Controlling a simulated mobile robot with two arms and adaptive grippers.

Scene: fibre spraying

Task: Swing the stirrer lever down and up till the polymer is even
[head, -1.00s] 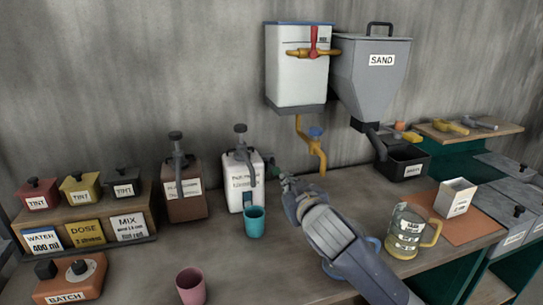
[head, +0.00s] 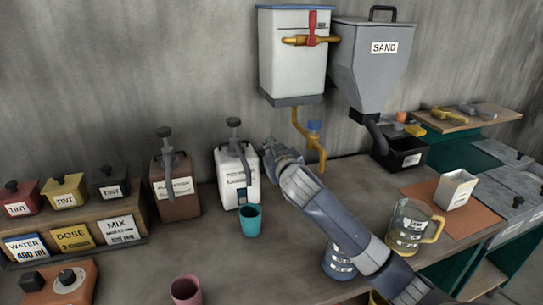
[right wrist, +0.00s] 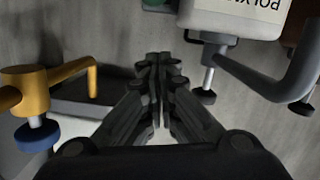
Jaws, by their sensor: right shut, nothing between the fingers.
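The white polymer container (head: 234,178) stands on the bench against the wall, with a grey pump head and bent spout (head: 235,140) on top. My right gripper (head: 270,149) is just right of it, near its upper edge, shut and empty. In the right wrist view my shut fingers (right wrist: 160,62) point past the container (right wrist: 235,18), which shows upside down at the top. A small green part (right wrist: 156,5) sits beside it at the frame edge; I cannot tell whether it is the stirrer lever. My left gripper is out of view.
A teal cup (head: 250,220) stands in front of the container. A brown container (head: 176,188) is to its left. The yellow pipe (head: 310,145) with a blue knob hangs close right of my gripper.

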